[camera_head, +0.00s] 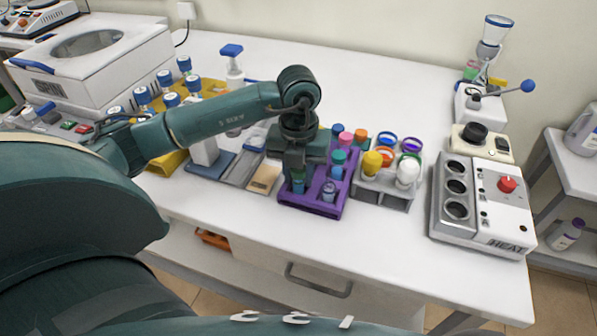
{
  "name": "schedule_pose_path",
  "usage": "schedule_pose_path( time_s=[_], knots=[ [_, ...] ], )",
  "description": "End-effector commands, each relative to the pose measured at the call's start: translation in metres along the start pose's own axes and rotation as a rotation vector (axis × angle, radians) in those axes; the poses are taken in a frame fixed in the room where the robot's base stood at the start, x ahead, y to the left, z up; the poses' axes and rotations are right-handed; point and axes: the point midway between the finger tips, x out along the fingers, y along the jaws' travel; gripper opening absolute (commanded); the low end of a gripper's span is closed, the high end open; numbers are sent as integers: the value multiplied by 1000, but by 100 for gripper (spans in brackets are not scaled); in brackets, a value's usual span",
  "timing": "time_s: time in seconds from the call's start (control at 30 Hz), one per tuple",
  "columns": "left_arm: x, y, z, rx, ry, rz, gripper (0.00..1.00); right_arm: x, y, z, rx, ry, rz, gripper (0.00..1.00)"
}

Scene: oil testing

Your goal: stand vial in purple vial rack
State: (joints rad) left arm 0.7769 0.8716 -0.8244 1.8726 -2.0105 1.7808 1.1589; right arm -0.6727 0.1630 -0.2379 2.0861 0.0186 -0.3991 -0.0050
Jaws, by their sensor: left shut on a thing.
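The purple vial rack (311,209) stands on the white bench at the middle of the head view. Several vials with pink, teal and blue caps show in it, and one small clear vial (329,191) stands at its front right. My left gripper (298,172) points down over the rack's left front part. It is shut on a small vial (298,187), which shows just below the fingers, upright. I cannot tell whether the vial's bottom is inside a slot. The gripper and wrist hide the rack's back left part. My right gripper is not in view.
A grey rack (388,193) with colored caps stands right of the purple rack. A heater block (476,205) with round wells stands farther right. A tan-and-grey tray (263,178) lies close on the left. The bench front is clear.

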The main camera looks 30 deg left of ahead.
Motion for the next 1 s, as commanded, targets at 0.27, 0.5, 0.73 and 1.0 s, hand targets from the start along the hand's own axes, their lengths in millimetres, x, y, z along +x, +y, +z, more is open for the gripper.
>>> schedule_pose_path(
  time_s=[0.27, 0.5, 0.73, 1.0],
  knots=[
    [0, 0, 0, 0, 0, 0, 7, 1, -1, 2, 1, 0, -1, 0],
    [0, 0, 0, 0, 0, 0, 44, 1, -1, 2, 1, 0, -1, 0],
    [0, 0, 0, 0, 0, 0, 54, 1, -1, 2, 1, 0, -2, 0],
    [0, 0, 0, 0, 0, 0, 54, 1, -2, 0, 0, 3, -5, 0]
  ],
)
